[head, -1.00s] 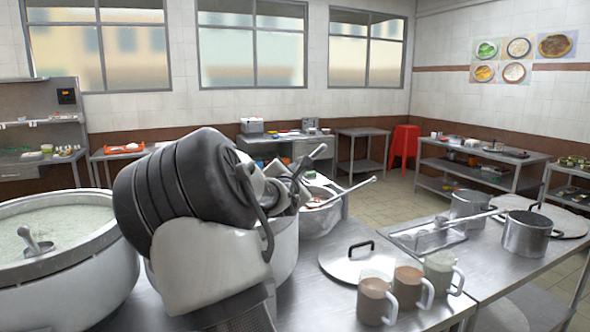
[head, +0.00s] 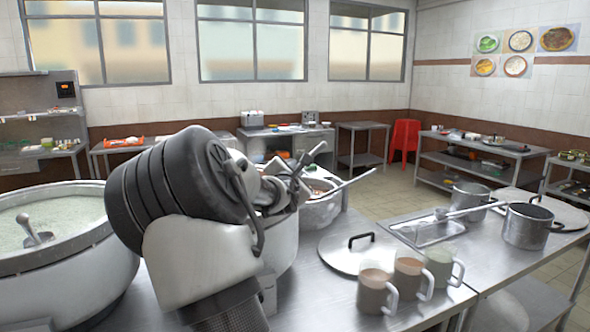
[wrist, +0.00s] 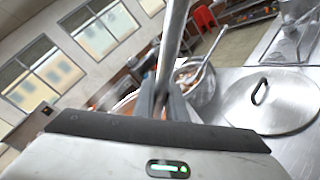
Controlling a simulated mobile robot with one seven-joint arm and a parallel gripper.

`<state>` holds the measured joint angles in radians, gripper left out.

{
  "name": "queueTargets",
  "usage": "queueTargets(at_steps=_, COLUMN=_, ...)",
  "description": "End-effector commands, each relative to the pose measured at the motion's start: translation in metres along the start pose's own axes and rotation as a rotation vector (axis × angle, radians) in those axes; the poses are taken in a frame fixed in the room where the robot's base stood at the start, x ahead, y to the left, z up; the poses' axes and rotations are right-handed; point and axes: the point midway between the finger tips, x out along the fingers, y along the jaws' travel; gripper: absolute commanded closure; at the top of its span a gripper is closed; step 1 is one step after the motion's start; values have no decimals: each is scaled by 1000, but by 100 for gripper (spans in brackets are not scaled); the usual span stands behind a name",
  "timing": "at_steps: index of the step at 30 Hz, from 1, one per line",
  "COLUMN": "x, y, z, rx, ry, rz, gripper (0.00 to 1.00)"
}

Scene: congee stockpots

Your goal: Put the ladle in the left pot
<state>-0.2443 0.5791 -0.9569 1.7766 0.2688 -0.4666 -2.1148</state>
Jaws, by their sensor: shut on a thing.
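My gripper (head: 296,188) is in the middle of the head view, above the middle pot (head: 284,243), which my arm partly hides. In the wrist view my gripper (wrist: 166,100) is shut on a metal ladle handle (wrist: 172,40) that rises between its fingers. The handle's upper end (head: 318,149) also shows in the head view; the ladle's bowl end is hidden. The large left pot (head: 75,262) is full of pale congee, with a short metal piece (head: 38,236) standing in it.
A smaller pot (head: 322,212) behind has another long handle (head: 350,184) leaning out. A lid (head: 345,253) lies on the steel table, near several filled mugs (head: 408,278). Two saucepans (head: 527,226) stand at the right.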

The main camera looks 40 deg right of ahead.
Motion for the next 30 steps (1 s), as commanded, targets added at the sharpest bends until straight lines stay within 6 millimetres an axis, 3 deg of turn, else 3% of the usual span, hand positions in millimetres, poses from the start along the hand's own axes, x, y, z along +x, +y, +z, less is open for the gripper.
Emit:
queueTargets(at_steps=14, x=0, y=-3, z=-4, rx=1, ry=-1, rz=1, gripper=100)
queueTargets(at_steps=15, x=0, y=-3, z=-4, rx=1, ry=-1, rz=1, gripper=85)
queueTargets(at_steps=18, x=0, y=-3, z=-4, rx=1, ry=0, rz=1, gripper=68)
queueTargets(at_steps=30, x=-5, y=-2, z=-5, rx=0, ry=2, rz=2, gripper=66)
